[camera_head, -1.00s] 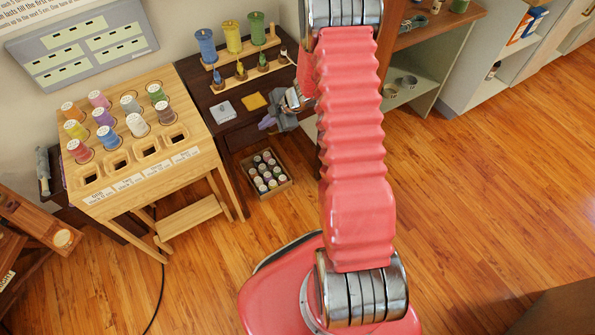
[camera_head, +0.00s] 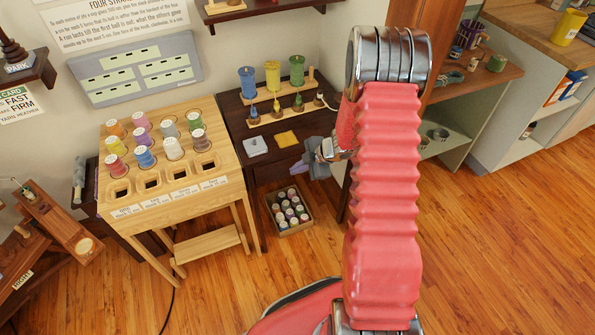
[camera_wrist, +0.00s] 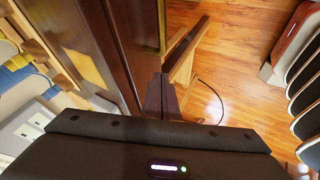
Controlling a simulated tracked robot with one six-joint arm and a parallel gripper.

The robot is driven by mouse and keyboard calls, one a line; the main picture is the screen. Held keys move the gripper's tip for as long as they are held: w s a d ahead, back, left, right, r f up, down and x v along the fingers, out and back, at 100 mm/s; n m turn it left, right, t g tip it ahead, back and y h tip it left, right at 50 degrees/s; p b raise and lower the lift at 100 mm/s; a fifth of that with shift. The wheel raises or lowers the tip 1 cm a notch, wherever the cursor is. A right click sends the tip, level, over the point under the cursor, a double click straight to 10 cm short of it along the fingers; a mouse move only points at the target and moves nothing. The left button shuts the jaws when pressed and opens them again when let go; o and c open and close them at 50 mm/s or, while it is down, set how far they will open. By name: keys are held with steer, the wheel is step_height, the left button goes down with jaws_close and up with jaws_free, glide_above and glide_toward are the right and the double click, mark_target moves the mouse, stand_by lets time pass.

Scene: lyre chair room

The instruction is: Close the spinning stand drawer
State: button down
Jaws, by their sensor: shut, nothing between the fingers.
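The spinning stand is the dark wooden table (camera_head: 232,122) left of my arm in the head view, with blue, yellow and green spools at its back. Its drawer front (camera_head: 272,171) faces me below the top and is partly hidden by my gripper. How far the drawer stands out cannot be told. My gripper (camera_head: 297,171) is shut and empty, close to the stand's front edge. In the wrist view, the closed fingers (camera_wrist: 160,97) are beside the dark wooden front (camera_wrist: 112,55); whether they touch it is unclear.
A light wooden spool stand (camera_head: 165,195) is on the left. A box of small spools (camera_head: 289,210) is on the floor below the dark stand. Shelves (camera_head: 455,110) stand at right. The wooden floor (camera_head: 490,240) on the right is clear.

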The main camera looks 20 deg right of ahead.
steer(key=v, duration=1)
steer(key=shift+s+d, duration=0.15)
steer(key=shift+s, duration=0.1)
steer(key=shift+d+f, duration=0.1)
